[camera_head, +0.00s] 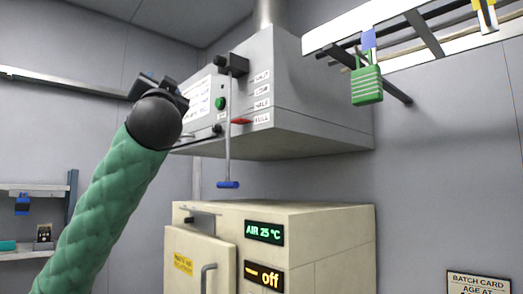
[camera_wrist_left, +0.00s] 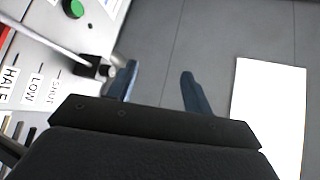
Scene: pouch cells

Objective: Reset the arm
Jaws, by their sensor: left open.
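My left arm, in a green quilted sleeve, rises from the lower left in the head view. Its gripper (camera_head: 163,84) is beside the left part of the grey hood's front; the dark wrist partly hides it. In the left wrist view the two blue-grey fingers (camera_wrist_left: 157,87) are apart with nothing between them. The black knob block (camera_wrist_left: 95,68) with its pale rod shows just left of the left finger; I cannot tell whether they touch. My right gripper is in neither view.
The grey hood (camera_head: 300,95) has a green button (camera_head: 220,103), a red pointer (camera_head: 241,121) near HALF and FULL, and a hanging rod with a blue handle (camera_head: 228,184). Below stands a cream oven (camera_head: 335,240) reading "AIR 25 °C" and "off". A green padlock (camera_head: 366,85) hangs at right.

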